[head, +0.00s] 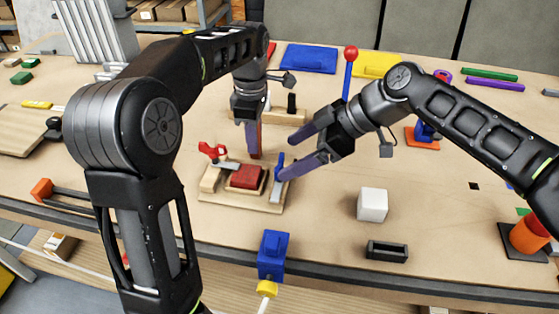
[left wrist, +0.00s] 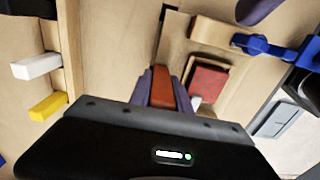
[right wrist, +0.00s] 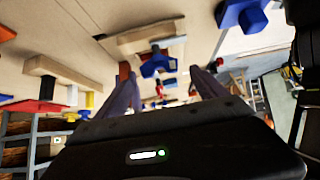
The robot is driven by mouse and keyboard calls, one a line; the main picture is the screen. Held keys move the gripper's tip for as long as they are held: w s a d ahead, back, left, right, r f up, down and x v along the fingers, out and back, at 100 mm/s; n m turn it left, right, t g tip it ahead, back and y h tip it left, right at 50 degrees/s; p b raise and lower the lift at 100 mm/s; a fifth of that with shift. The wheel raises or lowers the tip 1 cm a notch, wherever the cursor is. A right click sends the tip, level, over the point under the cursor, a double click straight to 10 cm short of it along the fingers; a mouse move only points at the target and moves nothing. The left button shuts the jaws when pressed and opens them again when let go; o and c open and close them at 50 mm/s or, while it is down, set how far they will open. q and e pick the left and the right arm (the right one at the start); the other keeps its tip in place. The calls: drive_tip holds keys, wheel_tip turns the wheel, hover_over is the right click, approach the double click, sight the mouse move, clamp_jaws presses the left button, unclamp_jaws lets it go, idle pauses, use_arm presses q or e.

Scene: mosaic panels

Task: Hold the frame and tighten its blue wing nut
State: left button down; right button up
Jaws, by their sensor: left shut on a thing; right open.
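The frame (head: 215,196) is a wooden base holding a dark red block (head: 246,176), with a red wing nut (head: 212,151) at its left and the blue wing nut (head: 280,163) at its right. My left gripper (head: 254,150) points down at the frame's far side, shut on a reddish-brown upright piece; this piece (left wrist: 162,88) shows between the fingers in the left wrist view. In the right wrist view the blue wing nut (right wrist: 157,65) lies between the fingers, with no clear contact.
A white cube (head: 372,205) and a small dark tray (head: 387,251) lie right of the frame. A blue block (head: 273,255) stands at the table's front edge. A red-knobbed blue lever (head: 348,72) rises behind my right gripper.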

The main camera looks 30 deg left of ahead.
sight(281, 161)
drive_tip(key=shift+x, duration=2.35)
drive_tip(key=shift+c, duration=0.3)
drive_tip(key=c, duration=1.3)
